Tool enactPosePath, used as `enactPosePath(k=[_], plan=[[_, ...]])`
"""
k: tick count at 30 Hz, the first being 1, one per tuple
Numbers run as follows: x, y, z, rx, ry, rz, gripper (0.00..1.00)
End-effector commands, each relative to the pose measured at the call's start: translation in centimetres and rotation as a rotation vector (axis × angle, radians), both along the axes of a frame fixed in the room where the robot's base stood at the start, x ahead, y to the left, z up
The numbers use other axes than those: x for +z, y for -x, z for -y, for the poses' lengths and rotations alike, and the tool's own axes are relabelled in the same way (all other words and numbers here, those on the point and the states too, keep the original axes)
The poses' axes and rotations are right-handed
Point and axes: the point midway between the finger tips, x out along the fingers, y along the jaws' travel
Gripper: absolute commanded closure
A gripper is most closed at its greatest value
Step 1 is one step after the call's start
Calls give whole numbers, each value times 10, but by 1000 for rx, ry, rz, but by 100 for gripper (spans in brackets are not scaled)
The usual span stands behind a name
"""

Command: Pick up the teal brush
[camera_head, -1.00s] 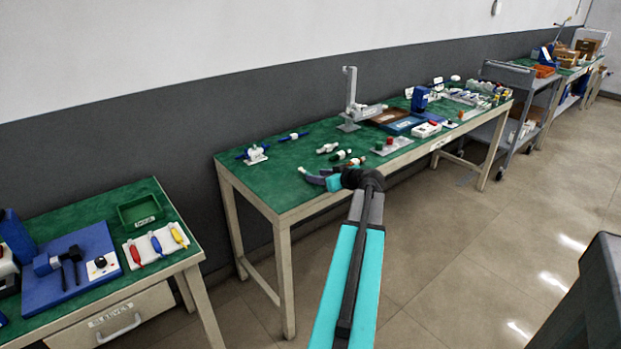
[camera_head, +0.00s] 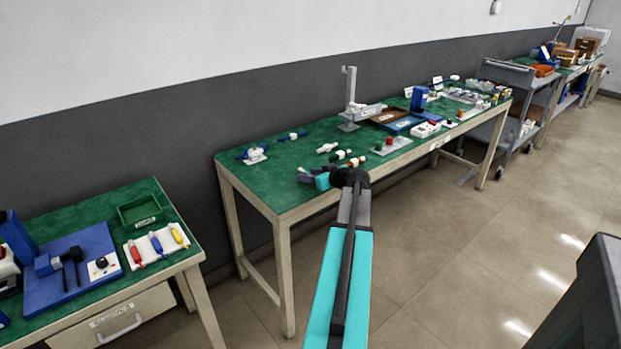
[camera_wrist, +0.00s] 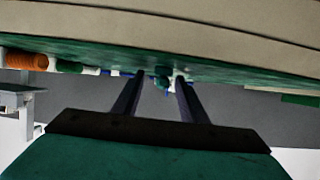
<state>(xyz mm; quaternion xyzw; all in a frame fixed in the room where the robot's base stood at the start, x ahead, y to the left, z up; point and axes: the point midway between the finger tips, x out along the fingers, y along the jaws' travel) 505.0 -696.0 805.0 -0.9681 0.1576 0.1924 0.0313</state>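The teal brush lies near the left front corner of the middle green-topped table (camera_head: 262,188). Only its small pale tip (camera_head: 302,169) shows in the head view; my gripper hides the rest. In the wrist view a small teal and white piece (camera_wrist: 163,73), apparently the brush, shows between the fingertips. My gripper (camera_head: 310,177) is at the table's front edge, its fingers pointing left. In the wrist view my gripper (camera_wrist: 160,80) is open, with both fingers apart. I cannot tell whether either finger touches the brush.
A blue-and-white fixture (camera_head: 254,154) and several small white parts (camera_head: 327,148) lie farther back on this table. A grey stand (camera_head: 349,105) stands beyond. A second green table with a blue board (camera_head: 72,270) is at the lower left.

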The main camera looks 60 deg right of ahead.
Motion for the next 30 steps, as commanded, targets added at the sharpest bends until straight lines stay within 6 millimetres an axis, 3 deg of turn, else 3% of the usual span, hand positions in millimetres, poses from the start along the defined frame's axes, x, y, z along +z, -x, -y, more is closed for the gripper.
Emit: enactPosePath(k=[10,17,30], plan=[[0,0,0,1,1,0,63],[0,-1,-1,1,1,0,100],[4,-1,-1,2,1,0,100]])
